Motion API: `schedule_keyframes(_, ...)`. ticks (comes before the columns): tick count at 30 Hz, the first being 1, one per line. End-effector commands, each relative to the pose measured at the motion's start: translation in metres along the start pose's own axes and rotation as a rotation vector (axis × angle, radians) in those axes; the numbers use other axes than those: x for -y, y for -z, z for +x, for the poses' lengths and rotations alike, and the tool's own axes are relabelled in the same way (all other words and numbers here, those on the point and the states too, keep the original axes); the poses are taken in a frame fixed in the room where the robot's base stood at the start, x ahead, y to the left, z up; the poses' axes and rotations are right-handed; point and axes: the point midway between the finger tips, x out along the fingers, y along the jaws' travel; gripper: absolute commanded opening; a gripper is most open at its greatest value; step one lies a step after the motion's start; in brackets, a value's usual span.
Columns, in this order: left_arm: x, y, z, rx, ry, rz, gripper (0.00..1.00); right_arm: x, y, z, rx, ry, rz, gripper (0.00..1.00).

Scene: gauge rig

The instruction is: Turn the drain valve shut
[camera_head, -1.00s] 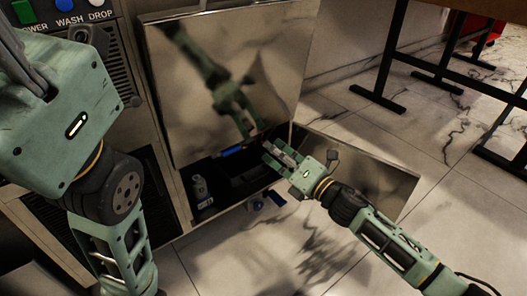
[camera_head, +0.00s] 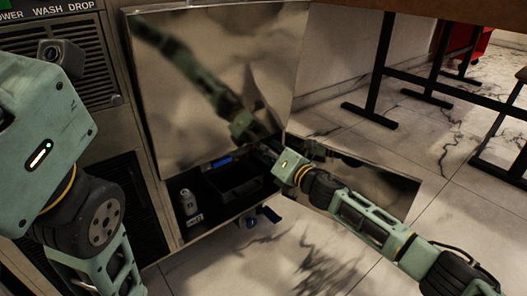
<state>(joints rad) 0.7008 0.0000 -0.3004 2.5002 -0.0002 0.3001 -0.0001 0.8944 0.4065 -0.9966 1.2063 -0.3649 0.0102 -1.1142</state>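A blue part (camera_head: 269,213), which looks like the drain valve's handle, shows below the cabinet's lower edge. A smaller blue piece (camera_head: 250,222) hangs just left of it. Both are small, and the handle's exact angle cannot be told. My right gripper (camera_head: 264,151) is at the right side of the cabinet opening, above and apart from the blue parts. Its fingers are dark and partly hidden, so their opening cannot be told. My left arm fills the left side; its gripper is out of view.
A shiny metal panel (camera_head: 215,85) above the opening mirrors my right arm. Inside the cabinet are a bottle (camera_head: 188,203), a dark bin (camera_head: 236,184) and a blue object (camera_head: 221,162). A low metal panel (camera_head: 372,187) stands at right behind my arm. The marble floor in front is clear.

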Motion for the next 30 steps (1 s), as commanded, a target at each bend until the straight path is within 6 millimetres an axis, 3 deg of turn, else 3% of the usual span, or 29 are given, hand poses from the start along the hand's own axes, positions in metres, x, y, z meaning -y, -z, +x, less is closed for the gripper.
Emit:
schedule_keyframes(6,0.0,0.0,0.0,-0.001,-0.001,0.0,0.31,0.0,0.0,0.0,0.0,0.0,0.001,0.19)
schedule_keyframes(13,0.0,0.0,0.0,-0.001,-0.001,0.0,0.31,0.0,0.0,0.0,0.0,0.0,0.001,0.0)
schedule_keyframes(30,0.004,-0.006,0.018,-0.001,-0.001,0.0,0.31,0.002,0.0,-0.001,0.001,0.005,0.127,0.0)
